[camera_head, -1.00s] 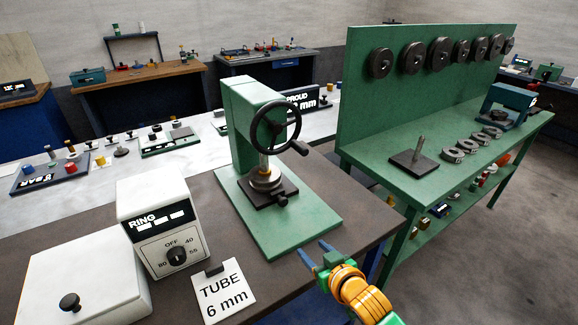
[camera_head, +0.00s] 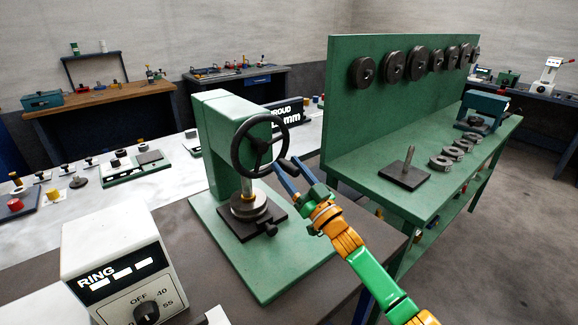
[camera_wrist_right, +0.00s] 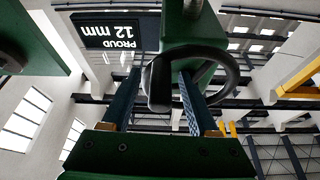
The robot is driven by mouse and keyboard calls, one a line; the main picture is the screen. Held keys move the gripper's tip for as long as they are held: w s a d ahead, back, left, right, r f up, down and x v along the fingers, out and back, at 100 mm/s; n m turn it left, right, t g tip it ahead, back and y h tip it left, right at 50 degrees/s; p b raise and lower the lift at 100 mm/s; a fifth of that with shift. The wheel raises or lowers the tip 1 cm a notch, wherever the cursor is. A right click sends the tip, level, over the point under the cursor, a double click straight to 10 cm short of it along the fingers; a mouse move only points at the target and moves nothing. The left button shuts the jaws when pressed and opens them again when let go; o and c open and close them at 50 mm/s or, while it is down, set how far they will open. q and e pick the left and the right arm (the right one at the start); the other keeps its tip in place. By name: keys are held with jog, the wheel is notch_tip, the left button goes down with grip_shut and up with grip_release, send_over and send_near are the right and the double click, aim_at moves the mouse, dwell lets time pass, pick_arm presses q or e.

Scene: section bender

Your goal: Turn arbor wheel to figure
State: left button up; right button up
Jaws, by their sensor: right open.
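The black arbor wheel (camera_head: 259,146) is on the green press (camera_head: 222,140), with its handle (camera_head: 288,165) at the wheel's lower right. My right gripper (camera_head: 291,170) reaches up to this handle with its blue fingers open. In the right wrist view the dark handle (camera_wrist_right: 160,85) stands between the two open fingertips (camera_wrist_right: 158,88), and part of the wheel (camera_wrist_right: 228,68) curves behind. I cannot tell whether the fingers touch the handle. The sign (camera_wrist_right: 112,30) reads "PROUD 12 mm". In the head view it is partly hidden behind the press. My left gripper is out of view.
A white RING box (camera_head: 120,262) with a dial stands at lower left. To the right, a green bench (camera_head: 400,205) holds a dark plate with an upright pin (camera_head: 405,175) and several grey rings (camera_head: 455,150). Dark discs hang on its back panel.

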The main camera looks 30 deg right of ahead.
jog(key=shift+r, duration=0.1)
grip_shut()
dwell(1.4)
